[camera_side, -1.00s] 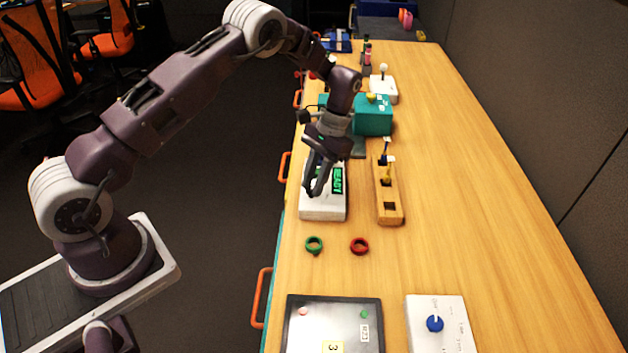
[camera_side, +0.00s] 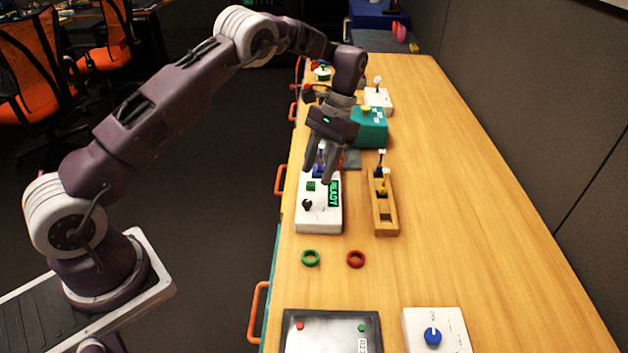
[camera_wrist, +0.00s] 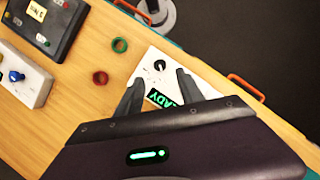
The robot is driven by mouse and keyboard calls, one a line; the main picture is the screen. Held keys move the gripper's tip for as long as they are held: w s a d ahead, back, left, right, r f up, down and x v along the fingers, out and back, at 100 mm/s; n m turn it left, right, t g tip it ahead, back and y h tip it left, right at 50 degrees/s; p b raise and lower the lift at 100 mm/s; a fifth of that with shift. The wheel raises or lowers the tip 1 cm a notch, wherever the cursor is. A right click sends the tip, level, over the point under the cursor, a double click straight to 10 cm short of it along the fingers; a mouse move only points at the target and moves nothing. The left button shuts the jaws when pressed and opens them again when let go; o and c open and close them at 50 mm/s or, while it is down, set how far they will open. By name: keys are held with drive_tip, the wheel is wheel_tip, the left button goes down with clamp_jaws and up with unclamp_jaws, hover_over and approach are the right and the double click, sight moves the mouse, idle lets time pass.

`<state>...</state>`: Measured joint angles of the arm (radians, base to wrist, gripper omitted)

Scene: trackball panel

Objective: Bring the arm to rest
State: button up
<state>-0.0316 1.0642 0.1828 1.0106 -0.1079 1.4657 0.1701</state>
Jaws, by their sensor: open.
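My gripper (camera_side: 319,165) is open and empty above the white panel box (camera_side: 318,219), apart from it as far as I can tell. The box carries a green display reading "READY" (camera_side: 334,194), a green button (camera_side: 311,186), a black knob (camera_side: 307,204) and a purple-blue piece (camera_side: 319,169) partly hidden behind the fingers. In the wrist view my gripper's fingers (camera_wrist: 157,95) are spread wide over the white box (camera_wrist: 150,70), with the display between them and partly covered.
Green (camera_side: 311,258) and red (camera_side: 356,259) rings lie in front. A dark panel (camera_side: 331,334) and a white blue-knob box (camera_side: 435,330) are nearer. A teal box (camera_side: 370,129) stands behind. The table's right side is clear.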

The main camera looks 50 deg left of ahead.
drive_tip(key=shift+r, duration=0.15)
drive_tip(key=s+d+r+t, duration=0.25)
drive_tip(key=s+r, duration=0.35)
drive_tip(key=r, duration=0.5)
drive_tip(key=s+d+r+t, duration=0.1)
drive_tip(key=s+r+t, duration=0.2)
drive_tip(key=s+r, duration=0.5)
drive_tip(key=s+d+r+t, duration=0.1)
drive_tip(key=s+t, duration=0.3)
drive_tip(key=s, duration=1.2)
drive_tip(key=shift+d+r, duration=0.4)
drive_tip(key=shift+d, duration=0.15)
drive_tip(key=shift+t, duration=0.25)
